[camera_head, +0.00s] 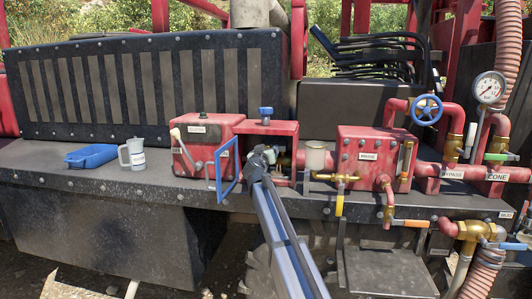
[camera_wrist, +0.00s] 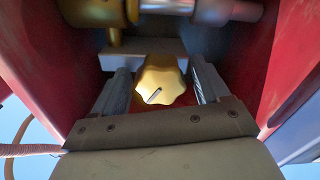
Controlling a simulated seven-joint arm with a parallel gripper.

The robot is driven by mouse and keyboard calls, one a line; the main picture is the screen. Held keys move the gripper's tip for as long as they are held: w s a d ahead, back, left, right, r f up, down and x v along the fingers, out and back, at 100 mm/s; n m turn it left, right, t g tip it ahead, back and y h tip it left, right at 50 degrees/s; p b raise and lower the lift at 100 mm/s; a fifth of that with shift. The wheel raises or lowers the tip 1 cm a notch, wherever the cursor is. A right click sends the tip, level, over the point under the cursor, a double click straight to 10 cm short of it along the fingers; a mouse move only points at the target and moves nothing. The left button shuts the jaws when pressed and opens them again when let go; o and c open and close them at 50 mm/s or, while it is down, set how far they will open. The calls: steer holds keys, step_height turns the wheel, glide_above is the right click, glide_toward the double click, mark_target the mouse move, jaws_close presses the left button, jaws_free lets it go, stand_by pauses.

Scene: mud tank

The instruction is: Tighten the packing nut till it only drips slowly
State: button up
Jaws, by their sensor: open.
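My gripper (camera_wrist: 162,78) is open, with one finger on each side of the nut. Whether either finger touches it, I cannot tell. In the head view my gripper (camera_head: 268,156) is at the red pump housing (camera_head: 267,130), and the nut is hidden there. No drip is visible in either view.
A blue-framed guard (camera_head: 227,172) stands open just left of my gripper. Red walls (camera_wrist: 62,50) close in on both sides in the wrist view. A clear cup (camera_head: 315,158) and red pump box (camera_head: 365,155) are to the right. A blue tray (camera_head: 91,156) and grey jug (camera_head: 134,154) stand left.

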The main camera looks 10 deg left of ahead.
steer(key=shift+w, duration=0.1)
steer(key=c, duration=1)
steer(key=shift+c, duration=0.2)
steer(key=shift+m, duration=0.3)
steer(key=shift+m, duration=2.4)
steer(key=shift+f, duration=0.1)
steer(key=o, duration=1)
steer(key=shift+o, duration=0.2)
steer(key=shift+s, duration=0.2)
